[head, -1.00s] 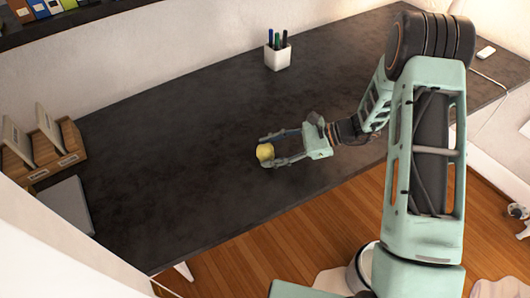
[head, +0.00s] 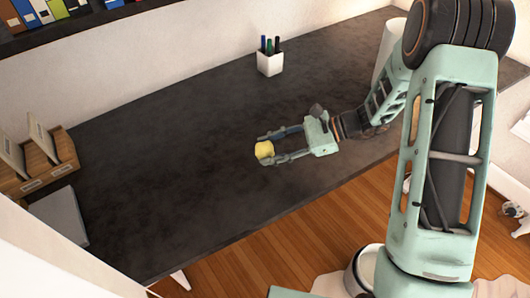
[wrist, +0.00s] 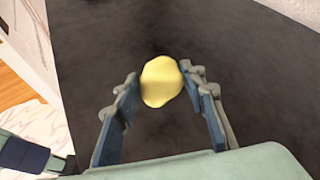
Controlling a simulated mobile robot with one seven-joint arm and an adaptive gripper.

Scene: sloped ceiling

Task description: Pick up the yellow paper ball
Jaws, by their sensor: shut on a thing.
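The yellow paper ball (head: 264,149) is between the fingertips of my gripper (head: 268,148) over the dark desk (head: 150,160). In the wrist view the ball (wrist: 161,82) is a crumpled yellow lump at the tips of the two blue-grey fingers. My gripper (wrist: 160,88) is shut on it, with a finger on each side. How high the ball is above the desk top is hard to tell.
A white pen cup (head: 270,63) with several pens stands at the back of the desk. Wooden file holders (head: 50,160) and a grey flat item (head: 60,215) are at the left. The desk's middle is clear. A shelf with binders (head: 40,12) hangs upper left.

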